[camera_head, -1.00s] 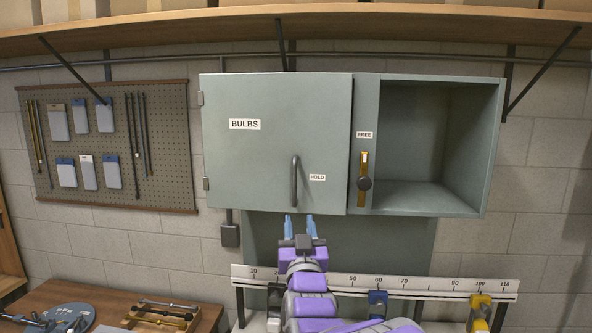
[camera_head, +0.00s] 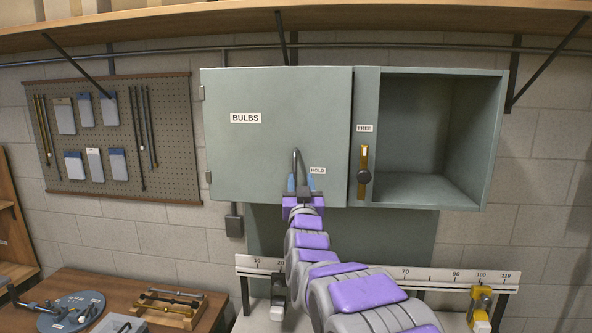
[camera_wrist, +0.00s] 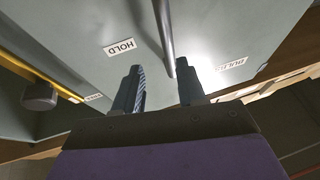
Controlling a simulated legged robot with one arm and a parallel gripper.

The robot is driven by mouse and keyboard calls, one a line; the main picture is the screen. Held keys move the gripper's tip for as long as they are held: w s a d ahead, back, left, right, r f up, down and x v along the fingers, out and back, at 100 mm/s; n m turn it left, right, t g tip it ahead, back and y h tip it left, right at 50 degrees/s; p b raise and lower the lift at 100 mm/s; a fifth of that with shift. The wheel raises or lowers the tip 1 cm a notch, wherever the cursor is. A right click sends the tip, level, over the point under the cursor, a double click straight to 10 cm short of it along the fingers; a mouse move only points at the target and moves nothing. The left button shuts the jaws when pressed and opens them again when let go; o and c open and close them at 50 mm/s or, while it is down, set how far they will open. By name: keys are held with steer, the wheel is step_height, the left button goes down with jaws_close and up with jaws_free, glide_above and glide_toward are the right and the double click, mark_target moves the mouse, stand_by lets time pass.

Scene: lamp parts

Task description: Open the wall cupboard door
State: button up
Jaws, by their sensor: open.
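The grey-green cupboard door (camera_head: 265,125), labelled BULBS, is shut, with hinges on its left edge. Its dark vertical bar handle (camera_head: 295,163) is at the lower right, beside a HOLD label. My gripper (camera_head: 300,184) is open at the handle's lower end, reaching up from below. In the wrist view the handle (camera_wrist: 164,32) runs down to between my two spread fingertips (camera_wrist: 158,72), nearer the right finger. I cannot tell whether a finger touches it. In the head view my gripper hides the handle's lower end.
Right of the door, a brass slide with a dark knob (camera_head: 364,177) sits under a FREE label. An open, empty compartment (camera_head: 425,130) is farther right. A ruled rail (camera_head: 450,277) with a yellow clamp (camera_head: 481,301) runs below. A wooden shelf (camera_head: 400,24) is above.

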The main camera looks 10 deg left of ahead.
mark_target(295, 173)
steer(key=w+a, duration=0.2)
steer(key=w, duration=0.1)
steer(key=w+r, duration=0.1)
steer(key=shift+w+a+r+p, duration=0.1)
steer(key=shift+w+a+p, duration=0.2)
steer(key=shift+a+p, duration=0.1)
steer(key=shift+a+r, duration=0.2)
steer(key=shift+a, duration=0.05)
steer(key=shift+s+r, duration=0.1)
steer(key=shift+r, duration=0.05)
steer(key=shift+d+r, duration=0.1)
steer(key=shift+d, duration=0.95)
steer(key=shift+a, duration=0.6)
steer(key=c, duration=0.6)
jaws_close()
steer(key=shift+d, duration=0.2)
